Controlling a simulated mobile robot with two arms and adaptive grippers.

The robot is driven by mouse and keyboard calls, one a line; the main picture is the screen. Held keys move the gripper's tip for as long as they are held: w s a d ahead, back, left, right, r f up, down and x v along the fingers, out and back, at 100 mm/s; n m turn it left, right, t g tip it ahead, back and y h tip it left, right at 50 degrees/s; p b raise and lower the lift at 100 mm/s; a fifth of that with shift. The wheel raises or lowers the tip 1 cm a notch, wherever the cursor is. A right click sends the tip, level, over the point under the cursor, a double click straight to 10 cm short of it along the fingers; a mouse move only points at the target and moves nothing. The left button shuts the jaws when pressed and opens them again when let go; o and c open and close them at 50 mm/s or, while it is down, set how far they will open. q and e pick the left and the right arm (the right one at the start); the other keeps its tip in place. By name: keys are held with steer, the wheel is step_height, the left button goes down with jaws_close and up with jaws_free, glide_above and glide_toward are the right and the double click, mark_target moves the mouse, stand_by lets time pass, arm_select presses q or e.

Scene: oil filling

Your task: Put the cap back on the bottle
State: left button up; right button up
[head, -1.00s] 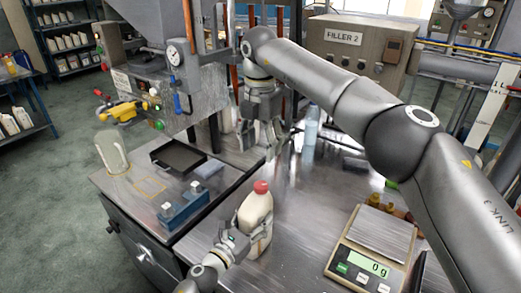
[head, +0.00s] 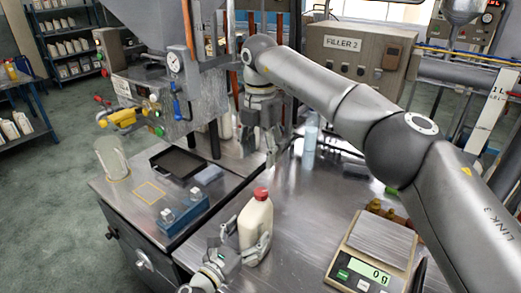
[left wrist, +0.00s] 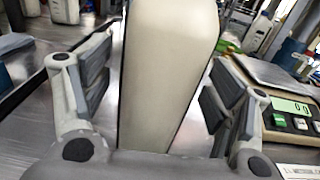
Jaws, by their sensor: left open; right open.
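The cream-white bottle (head: 256,224) stands upright on the metal bench. A red cap (head: 261,193) sits on top of its neck; whether it is tight cannot be told. My left gripper (head: 246,240) is low at the bottle, open, with one finger on each side of it. In the left wrist view the bottle body (left wrist: 168,75) rises between the spread fingers, with gaps showing on both sides; its top is out of that view. My right gripper (head: 260,150) hangs open and empty behind the bottle, pointing down.
A scale (head: 368,262) stands at the right, with small amber bottles (head: 388,213) behind it. A black tray (head: 178,162), a blue block fixture (head: 182,214) and a clear jug (head: 110,158) are on the left bench. A clear bottle (head: 311,132) stands at the back.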

arm_select(q)
steer(key=v, duration=0.8)
steer(key=shift+s+a+f, duration=0.1)
steer(key=shift+a, duration=0.05)
